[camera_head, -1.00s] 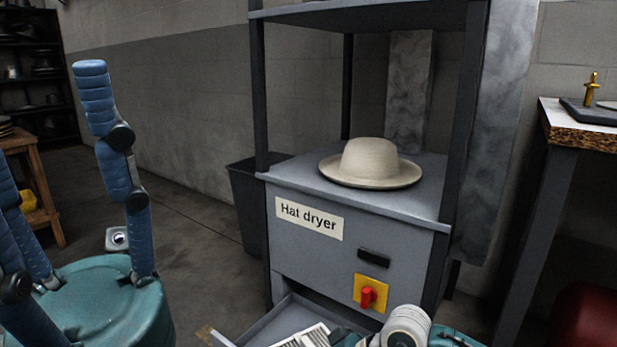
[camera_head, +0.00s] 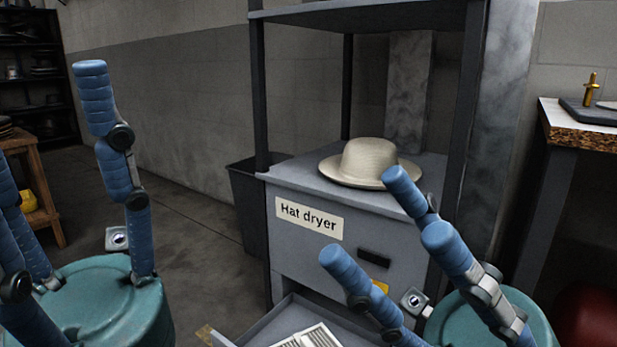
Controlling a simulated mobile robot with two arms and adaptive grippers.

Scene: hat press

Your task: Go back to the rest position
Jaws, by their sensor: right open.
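My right gripper (camera_head: 388,227) is at the lower right, in front of the hat dryer (camera_head: 290,245), with its blue fingers spread and empty. My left gripper (camera_head: 55,135) is at the left, its blue fingers upright, apart and empty; some are cut by the picture edge. A cream brimmed hat (camera_head: 365,158) sits on the dryer's top surface. One right fingertip overlaps the hat's brim in the picture; I cannot tell any contact from this. The red switch is hidden behind the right fingers, with only a bit of its yellow plate (camera_head: 380,287) showing.
An open drawer (camera_head: 262,327) at the dryer's foot holds a white striped item (camera_head: 308,337). A dark bin (camera_head: 246,200) stands left of the dryer. A workbench (camera_head: 560,125) is at the right, a wooden table (camera_head: 30,147) at the left. Floor between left gripper and dryer is clear.

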